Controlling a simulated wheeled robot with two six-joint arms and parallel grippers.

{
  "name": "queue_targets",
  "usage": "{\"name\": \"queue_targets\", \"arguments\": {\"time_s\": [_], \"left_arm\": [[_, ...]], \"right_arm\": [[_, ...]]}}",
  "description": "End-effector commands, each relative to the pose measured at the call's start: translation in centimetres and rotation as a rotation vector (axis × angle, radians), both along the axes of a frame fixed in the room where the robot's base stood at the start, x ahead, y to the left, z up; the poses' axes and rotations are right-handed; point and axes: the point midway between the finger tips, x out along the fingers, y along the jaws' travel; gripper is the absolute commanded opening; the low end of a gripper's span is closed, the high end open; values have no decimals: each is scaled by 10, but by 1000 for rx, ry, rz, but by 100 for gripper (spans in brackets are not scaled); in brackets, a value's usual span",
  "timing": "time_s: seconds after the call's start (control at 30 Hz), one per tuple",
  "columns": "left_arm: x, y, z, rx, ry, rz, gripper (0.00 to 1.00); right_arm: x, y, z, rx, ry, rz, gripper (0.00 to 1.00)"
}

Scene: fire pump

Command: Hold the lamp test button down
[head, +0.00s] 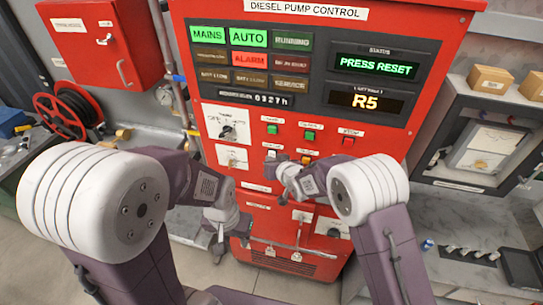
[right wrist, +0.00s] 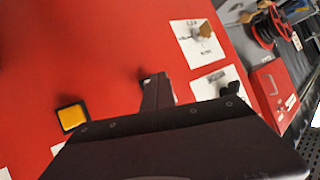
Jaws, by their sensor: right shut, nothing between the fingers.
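The red pump panel (head: 225,110) carries two rows of buttons. A yellow button (head: 306,159) sits in the lower row and also shows in the right wrist view (right wrist: 72,117). A small pale button (head: 271,153) is left of it; the labels are too small to read, so I cannot tell which is the lamp test button. My right gripper (head: 272,166) is shut and empty, its tip at the panel by the pale button; it also shows in the right wrist view (right wrist: 157,80). Its fingers hide most of that spot, so contact is unclear. My left gripper (head: 222,240) hangs low left.
Green buttons (head: 309,135) and a red button (head: 347,141) are in the upper row. Rotary switches (head: 228,130) are at the left. The status display (head: 376,66) reads PRESS RESET. A hose reel (head: 68,110) is left; a workbench (head: 470,215) is right.

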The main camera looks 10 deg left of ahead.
Motion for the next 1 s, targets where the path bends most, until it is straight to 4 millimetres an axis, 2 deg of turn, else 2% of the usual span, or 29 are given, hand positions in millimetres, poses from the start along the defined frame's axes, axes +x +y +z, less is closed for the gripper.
{"name": "queue_targets", "arguments": {"time_s": [1.0], "left_arm": [[0,0,-1,0,0,0,36]], "right_arm": [[9,0,0,0,-1,0,0]]}}
